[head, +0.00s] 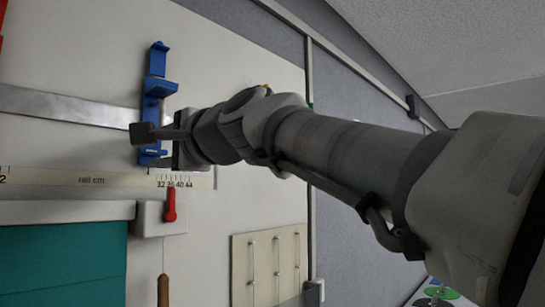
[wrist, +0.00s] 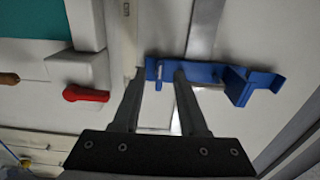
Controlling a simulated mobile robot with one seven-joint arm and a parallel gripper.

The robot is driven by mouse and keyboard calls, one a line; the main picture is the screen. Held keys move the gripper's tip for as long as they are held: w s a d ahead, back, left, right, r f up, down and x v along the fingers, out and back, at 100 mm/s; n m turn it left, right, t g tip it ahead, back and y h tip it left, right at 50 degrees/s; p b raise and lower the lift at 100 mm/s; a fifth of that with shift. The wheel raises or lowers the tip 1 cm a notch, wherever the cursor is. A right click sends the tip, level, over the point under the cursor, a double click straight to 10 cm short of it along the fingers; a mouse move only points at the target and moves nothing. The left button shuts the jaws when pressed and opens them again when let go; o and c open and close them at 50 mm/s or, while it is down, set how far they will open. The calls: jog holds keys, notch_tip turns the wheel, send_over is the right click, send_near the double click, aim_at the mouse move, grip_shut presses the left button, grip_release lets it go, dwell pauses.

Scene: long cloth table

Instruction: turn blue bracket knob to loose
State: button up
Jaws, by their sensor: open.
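The blue bracket (head: 157,88) sits on the metal rail (head: 60,103) on the pale panel, at upper left in the head view. In the wrist view the bracket (wrist: 240,82) spans the middle right. Its small blue knob (wrist: 158,72), a narrow bar, shows between my fingertips, with gaps on both sides. My gripper (wrist: 157,76) is open and empty, one finger to each side of the knob; I cannot tell whether the tips reach its depth. In the head view my gripper (head: 146,133) covers part of the bracket's lower half, and the knob is hidden.
A printed rail scale (head: 110,179) runs just below the bracket. A red lever (head: 170,206) on a white box (head: 150,218) is close by, and shows left of my fingers in the wrist view (wrist: 86,94). A teal panel (head: 60,265) fills the lower left.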

jog(key=b+v, duration=0.3)
jog(key=v, duration=1.2)
jog(key=shift+d, duration=0.3)
jog(key=shift+s, duration=0.1)
